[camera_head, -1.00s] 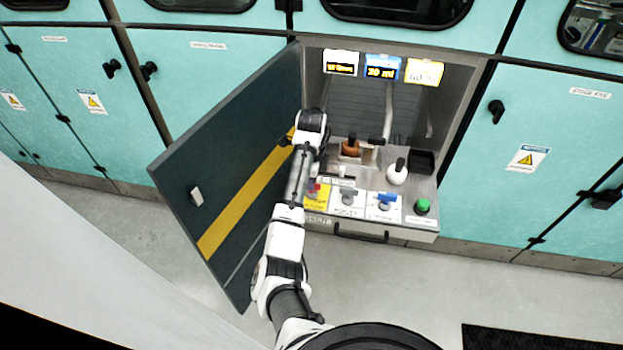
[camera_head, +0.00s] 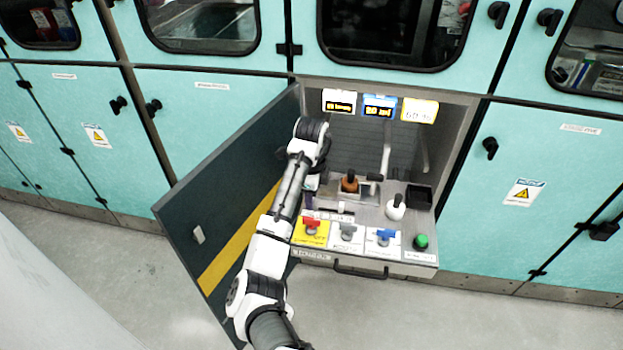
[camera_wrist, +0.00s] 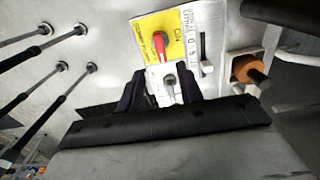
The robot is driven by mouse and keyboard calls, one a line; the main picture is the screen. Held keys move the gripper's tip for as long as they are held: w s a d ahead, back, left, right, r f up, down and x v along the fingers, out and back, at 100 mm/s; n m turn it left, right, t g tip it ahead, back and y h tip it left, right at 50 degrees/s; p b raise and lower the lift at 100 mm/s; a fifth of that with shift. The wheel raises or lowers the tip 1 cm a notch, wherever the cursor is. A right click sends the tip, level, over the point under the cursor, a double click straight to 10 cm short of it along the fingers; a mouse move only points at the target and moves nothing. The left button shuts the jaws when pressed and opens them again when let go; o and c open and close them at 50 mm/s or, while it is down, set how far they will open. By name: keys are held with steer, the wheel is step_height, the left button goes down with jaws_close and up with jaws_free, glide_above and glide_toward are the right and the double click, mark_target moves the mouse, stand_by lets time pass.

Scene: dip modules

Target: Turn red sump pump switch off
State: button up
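The red switch (camera_head: 311,224) sits on a yellow plate (camera_head: 304,240) at the left front of the pulled-out control panel. It also shows in the wrist view (camera_wrist: 160,45), upper middle, clear of my fingers. My gripper (camera_head: 310,194) is above the panel's left side, behind the red switch in the head view, partly hidden by its own wrist. In the wrist view my gripper (camera_wrist: 162,92) has its two dark fingers apart with nothing held. A grey switch (camera_wrist: 170,80) shows in the gap between them; I cannot tell whether they touch the panel.
A blue switch (camera_head: 384,237), green button (camera_head: 421,241), white knob (camera_head: 396,208) and orange-brown knob (camera_head: 350,182) are on the panel. The open dark door (camera_head: 225,205) stands close left of my arm. Displays (camera_head: 379,105) hang at the back. The floor in front is clear.

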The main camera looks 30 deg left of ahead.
step_height(320, 180, up, 4)
steer(key=shift+r, duration=0.25)
stand_by(0.5)
